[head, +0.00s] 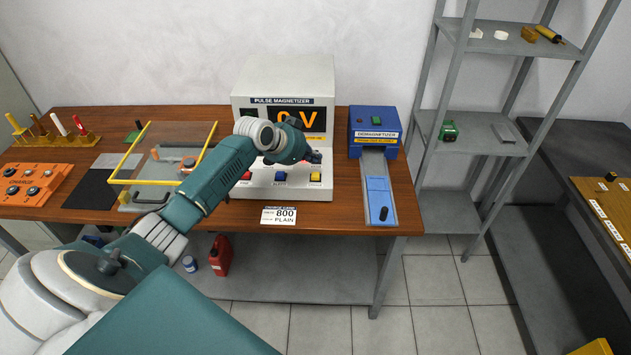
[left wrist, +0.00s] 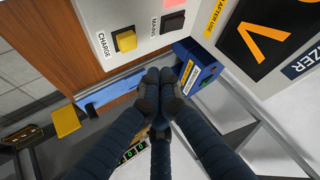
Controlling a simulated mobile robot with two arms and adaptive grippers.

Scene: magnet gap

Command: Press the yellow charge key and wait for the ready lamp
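The pulse magnetizer (head: 240,125) is a pale box at the back of the wooden bench, with an orange-lit display (head: 314,120) showing a V. Its yellow charge key (head: 315,177) is at the lower right of the front; it also shows in the left wrist view (left wrist: 126,41), labelled CHARGE. My left gripper (head: 304,152) hovers in front of the magnetizer, above the key in the head view. In the left wrist view its fingertips (left wrist: 160,85) are together, with nothing seen between them, apart from the key. I cannot make out the ready lamp. My right gripper is out of view.
Red (head: 246,176) and blue (head: 280,176) buttons line the front. The blue demagnetizer (head: 364,140) stands right of the magnetizer. A card (head: 278,216) reading 800 PLAIN is at the bench's front edge.

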